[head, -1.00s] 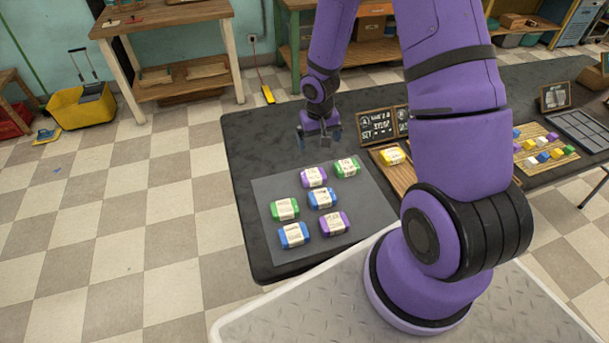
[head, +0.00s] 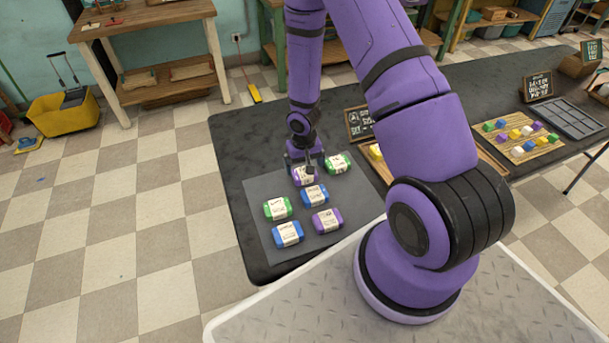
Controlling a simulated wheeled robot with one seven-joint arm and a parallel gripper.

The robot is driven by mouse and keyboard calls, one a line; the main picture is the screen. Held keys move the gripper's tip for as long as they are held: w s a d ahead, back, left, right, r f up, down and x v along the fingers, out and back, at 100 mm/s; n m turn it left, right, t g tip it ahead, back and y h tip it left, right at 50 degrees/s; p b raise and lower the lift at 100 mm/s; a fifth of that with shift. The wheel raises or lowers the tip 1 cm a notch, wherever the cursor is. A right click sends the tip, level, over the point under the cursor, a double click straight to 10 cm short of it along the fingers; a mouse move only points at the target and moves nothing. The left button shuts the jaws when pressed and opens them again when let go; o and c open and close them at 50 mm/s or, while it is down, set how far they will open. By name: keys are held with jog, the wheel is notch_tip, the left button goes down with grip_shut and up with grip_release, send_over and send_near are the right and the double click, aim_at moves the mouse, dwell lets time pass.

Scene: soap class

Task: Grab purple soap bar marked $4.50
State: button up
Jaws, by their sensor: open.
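Two purple soap bars with pale paper labels lie on the grey mat (head: 256,191). The far purple bar (head: 299,182) is at the mat's back, partly hidden by my gripper. The near purple bar (head: 327,220) is at the front right, in full view. The label writing is too small to read, so I cannot tell which is marked $4.50. My gripper (head: 306,170) is open and points down at the far purple bar, just above or around it; I cannot tell if it touches. Green (head: 338,162) and blue (head: 314,195) bars lie close beside that bar.
Another green bar (head: 277,208) and blue bar (head: 288,234) lie on the mat's left. The black table (head: 228,150) extends right, with a chalkboard sign (head: 358,123), a board of small coloured cubes (head: 520,138) and a grey divided tray (head: 569,118).

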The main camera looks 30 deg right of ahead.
aim_at(305, 175)
jog(key=shift+w+d+f, duration=0.1)
jog(key=shift+f, duration=1.05)
jog(key=shift+w+d+f, duration=0.1)
jog(key=shift+f, duration=1.05)
jog(key=c, duration=0.8)
jog(key=shift+r, duration=0.15)
